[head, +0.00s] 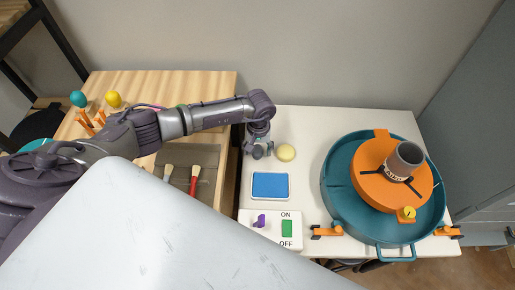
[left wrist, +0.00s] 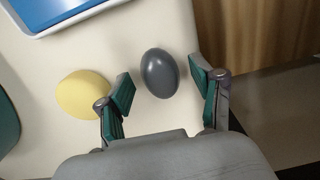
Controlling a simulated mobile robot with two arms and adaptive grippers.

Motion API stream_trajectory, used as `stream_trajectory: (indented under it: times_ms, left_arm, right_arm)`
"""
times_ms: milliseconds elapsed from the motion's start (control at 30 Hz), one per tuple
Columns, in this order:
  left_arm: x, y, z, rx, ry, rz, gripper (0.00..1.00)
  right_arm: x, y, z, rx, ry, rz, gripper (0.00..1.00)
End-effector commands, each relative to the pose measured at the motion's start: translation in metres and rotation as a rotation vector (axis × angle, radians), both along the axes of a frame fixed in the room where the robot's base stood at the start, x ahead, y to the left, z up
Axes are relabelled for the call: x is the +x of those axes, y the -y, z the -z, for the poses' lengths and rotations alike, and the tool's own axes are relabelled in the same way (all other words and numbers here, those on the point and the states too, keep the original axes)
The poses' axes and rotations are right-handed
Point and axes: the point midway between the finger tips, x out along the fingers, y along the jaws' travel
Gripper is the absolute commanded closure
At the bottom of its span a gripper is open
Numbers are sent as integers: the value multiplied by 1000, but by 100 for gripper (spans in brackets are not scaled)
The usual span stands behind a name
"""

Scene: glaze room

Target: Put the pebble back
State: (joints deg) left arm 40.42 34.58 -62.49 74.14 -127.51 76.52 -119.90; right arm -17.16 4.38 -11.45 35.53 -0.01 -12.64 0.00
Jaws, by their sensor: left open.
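A smooth dark grey pebble (left wrist: 160,73) lies on the white table top in the left wrist view. My left gripper (left wrist: 160,82) is open, with one finger on either side of the pebble and a visible gap to each. Nothing shows as held. In the head view my left gripper (head: 258,151) points down over the table near its left edge, just left of a round yellow thing (head: 285,152). I cannot make out the pebble clearly there, with the gripper over that spot. The yellow thing also shows in the left wrist view (left wrist: 82,94), beside the left finger.
A blue pad in a white tray (head: 270,185) lies in front of the gripper, with an ON/OFF switch panel (head: 271,229) nearer. A teal basin (head: 341,200) with an orange wheel (head: 372,150) and grey cylinder (head: 405,158) fills the right. A wooden table (head: 190,88) with brushes stands left.

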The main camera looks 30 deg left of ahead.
Motion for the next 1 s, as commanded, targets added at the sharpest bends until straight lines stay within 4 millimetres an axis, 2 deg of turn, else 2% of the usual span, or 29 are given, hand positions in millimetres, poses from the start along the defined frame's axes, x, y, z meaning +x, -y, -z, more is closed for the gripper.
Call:
stream_trajectory:
  times_ms: [133,233,500,700,833,1000]
  left_arm:
    - [0,0,-6,0,0,0,34]
    - [1,0,-17,-1,4,2,34]
    - [2,1,-75,1,6,2,34]
    - [2,2,-108,0,3,0,34]
    - [1,2,-119,0,0,1,34]
    - [1,2,-123,0,0,0,34]
  right_arm:
    - [0,1,-7,-1,-1,0,100]
    - [0,2,-1,-2,-1,-1,100]
    - [-1,4,11,-5,-1,-2,100]
    - [-1,4,17,-5,-1,-2,100]
    - [-1,4,18,-5,-1,-2,100]
    - [-1,4,18,-4,0,-2,100]
